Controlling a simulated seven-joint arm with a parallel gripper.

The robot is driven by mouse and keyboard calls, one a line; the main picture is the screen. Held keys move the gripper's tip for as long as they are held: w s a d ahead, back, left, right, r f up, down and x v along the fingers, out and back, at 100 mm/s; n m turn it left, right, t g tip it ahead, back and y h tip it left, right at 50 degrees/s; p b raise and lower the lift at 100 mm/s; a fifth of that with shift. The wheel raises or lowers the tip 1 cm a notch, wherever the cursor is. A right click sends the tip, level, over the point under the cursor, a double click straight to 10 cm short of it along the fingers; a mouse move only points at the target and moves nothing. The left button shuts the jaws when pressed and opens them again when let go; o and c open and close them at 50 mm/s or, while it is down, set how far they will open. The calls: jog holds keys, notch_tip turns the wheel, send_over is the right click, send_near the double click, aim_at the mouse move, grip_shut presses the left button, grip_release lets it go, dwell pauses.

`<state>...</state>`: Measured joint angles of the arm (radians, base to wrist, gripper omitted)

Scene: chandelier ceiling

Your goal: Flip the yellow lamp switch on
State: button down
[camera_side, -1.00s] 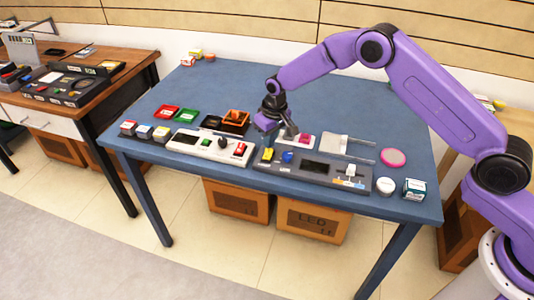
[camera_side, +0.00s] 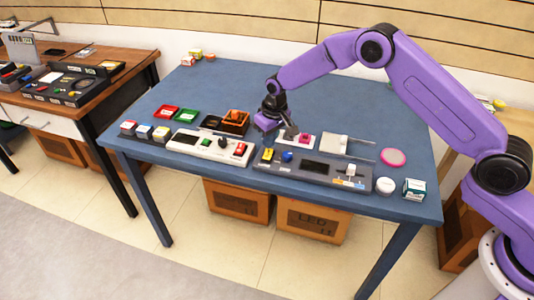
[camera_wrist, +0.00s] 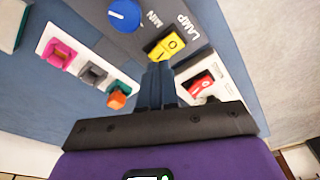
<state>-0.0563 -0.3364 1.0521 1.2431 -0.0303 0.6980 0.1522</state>
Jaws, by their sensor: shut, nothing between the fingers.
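The yellow lamp switch (camera_wrist: 167,46) is a rocker marked with 0 and I, set in a dark grey panel (camera_wrist: 200,18) with the word LAMP beside it. In the side view the yellow switch (camera_side: 267,154) is at the left end of the dark panel (camera_side: 330,180). My gripper (camera_wrist: 159,68) is shut and empty, its fingertips right at the near edge of the yellow switch; I cannot tell whether they touch. In the side view my gripper (camera_side: 268,138) is just above and behind the switch.
A blue knob (camera_wrist: 125,14) sits beside the switch on the same panel. A white panel with a red rocker switch (camera_wrist: 200,86) is close on the other side. A strip with pink, grey and orange (camera_wrist: 117,99) controls lies behind.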

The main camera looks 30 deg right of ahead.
aim_at(269, 151)
jog(key=shift+f, duration=0.95)
dwell(0.9)
jog(key=shift+r, duration=3.5)
